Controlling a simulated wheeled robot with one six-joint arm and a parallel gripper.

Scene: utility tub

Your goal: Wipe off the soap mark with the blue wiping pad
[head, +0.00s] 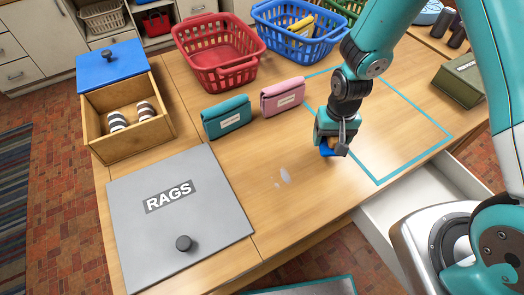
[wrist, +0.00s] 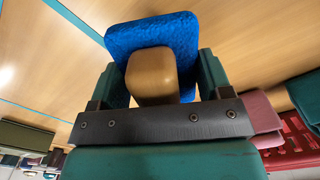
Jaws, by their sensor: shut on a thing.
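The blue wiping pad (wrist: 150,38) with a tan wooden grip block (wrist: 151,78) is held in my gripper (wrist: 155,85), whose fingers are shut on the block. In the head view my gripper (head: 334,145) is at the right half of the table, and only a blue edge of the pad (head: 327,152) shows under it. The soap mark (head: 285,175) is a pale whitish smear on the wood, left of and nearer than my gripper, with a smaller spot beside it. Whether the pad touches the table is unclear.
A grey RAGS lid (head: 215,215) with a dark knob lies at the left front. A teal pouch (head: 226,118) and a pink pouch (head: 283,97) stand behind the mark. Red (head: 215,50) and blue (head: 297,30) baskets stand at the back. A teal outline (head: 412,162) marks the right tabletop.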

